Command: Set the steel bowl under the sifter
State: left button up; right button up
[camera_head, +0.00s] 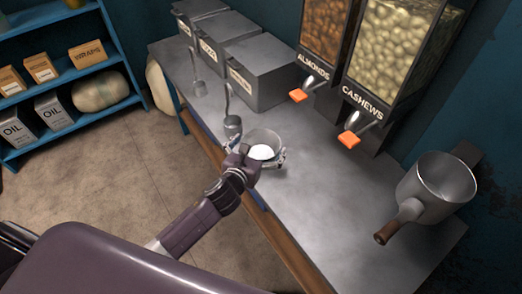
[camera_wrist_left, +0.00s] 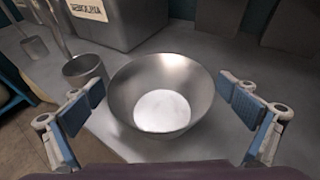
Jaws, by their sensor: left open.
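The steel bowl (camera_head: 268,137) stands on the grey counter (camera_head: 325,205), near its front edge. In the left wrist view the bowl (camera_wrist_left: 124,92) is upright, with a white round patch at its bottom. My left gripper (camera_head: 257,149) is open, with one finger on each side of the bowl. In the left wrist view the gripper's (camera_wrist_left: 160,90) blue pads stand apart from the bowl wall. The sifter (camera_head: 421,188) appears to be the grey cylinder with a brown-ended handle at the counter's right end. The space beneath it is hidden. My right gripper is not in view.
A metal scoop (camera_head: 232,124) stands just behind the bowl, close to the left finger in the left wrist view. Grey bins (camera_head: 265,80) line the back. Almond (camera_head: 325,30) and cashew (camera_head: 395,45) dispensers stand on the wall side. The counter between bowl and sifter is clear.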

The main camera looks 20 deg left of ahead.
pick_arm(q)
jog(key=shift+w+f, duration=0.1)
jog(key=shift+w, duration=0.25)
jog(key=c, duration=1.1)
